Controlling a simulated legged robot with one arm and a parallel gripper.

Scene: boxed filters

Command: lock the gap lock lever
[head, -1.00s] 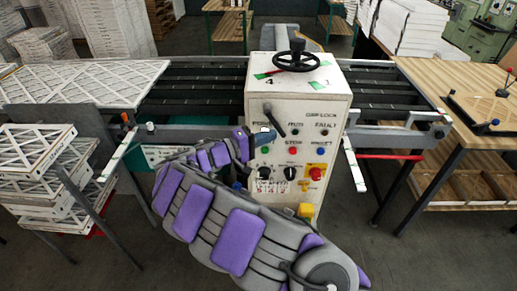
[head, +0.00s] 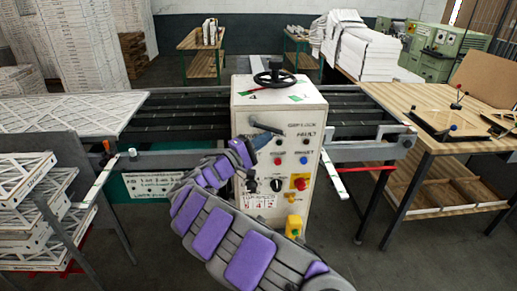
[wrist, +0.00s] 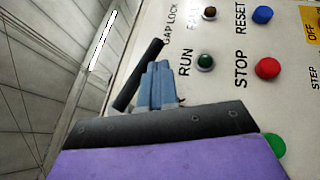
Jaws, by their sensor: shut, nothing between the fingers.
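The gap lock lever (head: 267,128) is a black bar on the upper front of the white control box (head: 278,104). In the head view it lies close to level, its right end slightly lower. In the wrist view the lever (wrist: 138,75) runs slantwise beside the GAP LOCK label. My gripper (head: 263,140) is just below the lever in the head view. Its blue-grey fingers (wrist: 158,82) are shut with nothing between them, close alongside the bar. I cannot tell whether they touch it.
Below the lever are several buttons, a red stop knob on yellow (head: 300,183) and a yellow part (head: 293,227). A black handwheel (head: 275,77) tops the box. Framed filters (head: 35,190) are stacked at left. A wooden table (head: 440,125) stands at right.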

